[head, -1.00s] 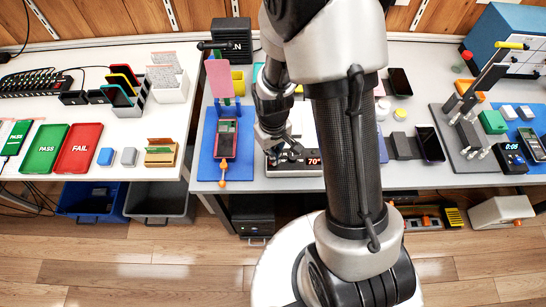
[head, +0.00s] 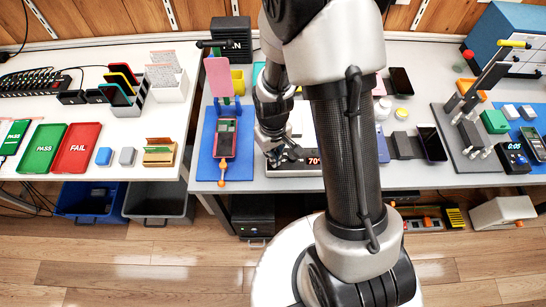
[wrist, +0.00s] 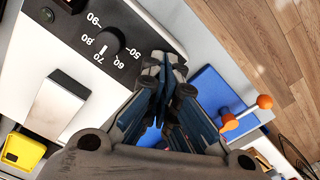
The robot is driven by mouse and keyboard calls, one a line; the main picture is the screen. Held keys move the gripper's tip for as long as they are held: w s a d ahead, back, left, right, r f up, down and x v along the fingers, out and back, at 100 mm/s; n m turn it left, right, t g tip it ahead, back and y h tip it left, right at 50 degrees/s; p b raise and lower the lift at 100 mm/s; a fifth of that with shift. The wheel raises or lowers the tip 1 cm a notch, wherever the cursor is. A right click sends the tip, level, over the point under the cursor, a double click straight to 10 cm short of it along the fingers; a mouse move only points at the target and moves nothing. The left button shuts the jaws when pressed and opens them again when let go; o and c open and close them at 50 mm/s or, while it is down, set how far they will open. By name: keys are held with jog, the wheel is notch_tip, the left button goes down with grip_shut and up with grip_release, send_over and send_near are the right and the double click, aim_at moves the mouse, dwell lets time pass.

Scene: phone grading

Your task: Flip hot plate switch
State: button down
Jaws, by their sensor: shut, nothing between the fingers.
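The hot plate (head: 315,162) sits at the front edge of the middle table, mostly behind my arm, with a red "70" display on its dark front. In the wrist view its black panel (wrist: 75,32) shows a round knob (wrist: 108,41) with a temperature scale and a small indicator light (wrist: 47,14). My gripper (head: 279,161) is at the left end of that front. In the wrist view its closed fingertips (wrist: 166,62) lie over the panel's end, past the knob. They are empty; I cannot tell whether they touch. The switch is not clearly visible and may be behind the fingers.
A blue mat (head: 206,168) with a phone (head: 225,138) and an orange-knobbed lever (head: 222,183) lies just left of the hot plate. A metal block (wrist: 60,105) rests on its pale top. Dark blocks and phones stand to the right.

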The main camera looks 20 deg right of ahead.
jog(key=shift+f, duration=0.25)
jog(key=shift+r+p, duration=2.65)
jog(key=shift+r, duration=0.9)
notch_tip(320, 180, up, 9)
jog(key=t, duration=0.1)
jog(key=s+r+m+t, duration=0.2)
jog(key=s+r+t, duration=0.1)
jog(key=s+r, duration=1.2)
notch_tip(320, 180, up, 4)
jog(key=shift+r+t, duration=0.1)
jog(key=shift+t, duration=0.2)
